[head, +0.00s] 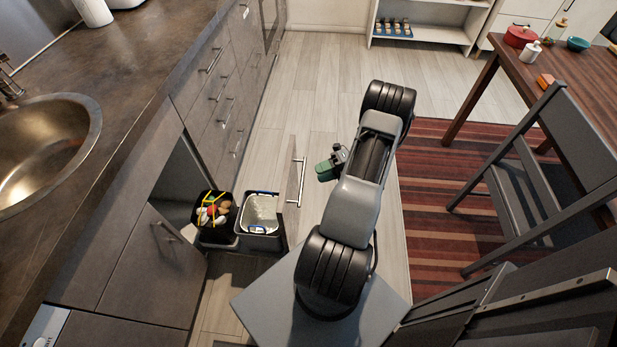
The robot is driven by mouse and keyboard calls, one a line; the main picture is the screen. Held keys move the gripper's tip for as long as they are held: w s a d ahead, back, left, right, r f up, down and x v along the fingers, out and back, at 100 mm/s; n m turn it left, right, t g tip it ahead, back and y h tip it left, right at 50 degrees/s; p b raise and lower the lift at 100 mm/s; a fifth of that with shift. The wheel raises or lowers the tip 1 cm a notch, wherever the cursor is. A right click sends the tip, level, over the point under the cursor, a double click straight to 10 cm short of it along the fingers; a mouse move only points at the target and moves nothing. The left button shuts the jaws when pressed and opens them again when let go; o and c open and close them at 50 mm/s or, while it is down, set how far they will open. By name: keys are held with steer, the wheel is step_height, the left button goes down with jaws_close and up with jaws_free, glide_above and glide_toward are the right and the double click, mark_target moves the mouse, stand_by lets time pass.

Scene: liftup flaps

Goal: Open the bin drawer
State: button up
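The bin drawer stands pulled out from under the counter, left of my arm. Its front panel (291,188) is seen nearly edge-on, with a vertical-looking bar handle (299,180) on its outer side. Behind the panel, a black bin (205,232) with a yellow strap holds several food-like items. A second bin with a white liner (262,208) sits between it and the panel. My gripper (325,170) is to the right of the handle and appears apart from it. Its fingers are small and partly hidden by the arm, so their opening is unclear.
A counter (130,110) with a round sink (40,145) runs along the left, above closed cabinets and drawers. A chair (545,170) and a wooden table (545,65) stand right on a striped rug (435,210). Bare floor (315,85) lies beyond the drawer.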

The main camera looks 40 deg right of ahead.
steer(key=v, duration=0.6)
steer(key=shift+d, duration=0.3)
steer(key=shift+s, duration=0.15)
step_height(320, 180, down, 2)
steer(key=s+a+n+g+h, duration=0.2)
steer(key=a+n+g, duration=0.1)
steer(key=n, duration=0.6)
steer(key=w+a+r+n+h+p, duration=0.1)
steer(key=a+r+n+h+p, duration=0.3)
steer(key=a+r+n, duration=0.5)
steer(key=w+a+r+n+h+p, duration=0.1)
steer(key=a+r+n+h+p, duration=0.3)
steer(key=a+r+n, duration=0.5)
steer(key=w+a+r+n+h+p, duration=0.1)
steer(key=a+r+n+h+p, duration=0.3)
steer(key=r+n, duration=1.1)
steer(key=a+r+p, duration=0.3)
steer(key=a+r, duration=0.2)
steer(key=r, duration=0.2)
steer(key=shift+r+h, duration=0.3)
steer(key=shift+r, duration=0.1)
